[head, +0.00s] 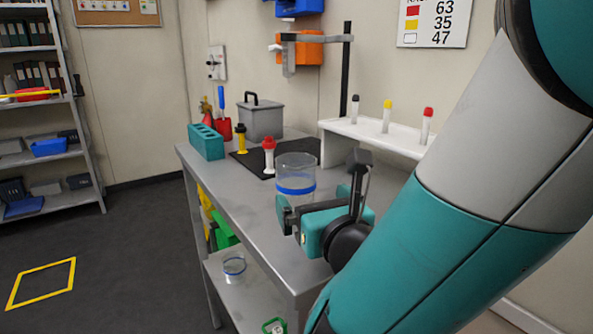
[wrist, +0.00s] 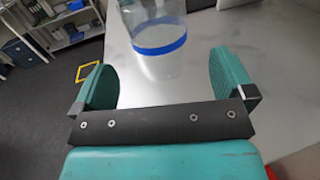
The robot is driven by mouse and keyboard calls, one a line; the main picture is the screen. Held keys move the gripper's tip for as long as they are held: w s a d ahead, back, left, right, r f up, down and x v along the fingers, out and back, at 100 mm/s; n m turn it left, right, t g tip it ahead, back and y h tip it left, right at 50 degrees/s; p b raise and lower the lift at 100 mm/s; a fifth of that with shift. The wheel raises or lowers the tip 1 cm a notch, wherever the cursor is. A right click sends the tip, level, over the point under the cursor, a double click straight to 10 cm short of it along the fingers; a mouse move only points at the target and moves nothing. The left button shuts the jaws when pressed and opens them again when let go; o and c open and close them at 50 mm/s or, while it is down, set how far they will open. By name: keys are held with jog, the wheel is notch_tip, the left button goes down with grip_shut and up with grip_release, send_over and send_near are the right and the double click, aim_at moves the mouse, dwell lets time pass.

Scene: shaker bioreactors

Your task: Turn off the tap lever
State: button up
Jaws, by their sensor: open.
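No tap lever can be made out for certain in either view. A small pale plate with a dark fitting (head: 216,63) is on the back wall, too small to tell what it is. My gripper (head: 313,203) is over the near part of the grey metal bench (head: 240,203). In the wrist view its two teal fingers (wrist: 165,82) stand wide apart with nothing between them. A clear beaker with a blue band (head: 295,183) stands on the bench just beyond the fingers.
Another beaker (head: 234,267) is on the lower shelf.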

aim_at(303, 190)
jog(key=p+x, duration=0.1)
jog(key=x, duration=0.2)
jog(key=p+x, duration=0.3)
jog(key=x, duration=0.1)
jog(key=shift+a, duration=0.15)
jog(key=shift+w+a+f+p, duration=0.15)
jog(key=shift+w+f+p, duration=0.15)
jog(key=shift+w, duration=0.2)
jog(key=shift+r, duration=0.1)
jog(key=c, duration=1)
jog(key=shift+c, duration=0.2)
jog(key=shift+r+p, duration=0.35)
jog(key=shift+r, duration=0.2)
jog(key=shift+c, duration=0.8)
notch_tip(303, 190, up, 22)
jog(key=p, duration=1)
jog(key=shift+f+p, duration=0.15)
jog(key=shift+p, duration=0.15)
jog(key=shift+c, duration=1.2)
jog(key=shift+f, duration=0.15)
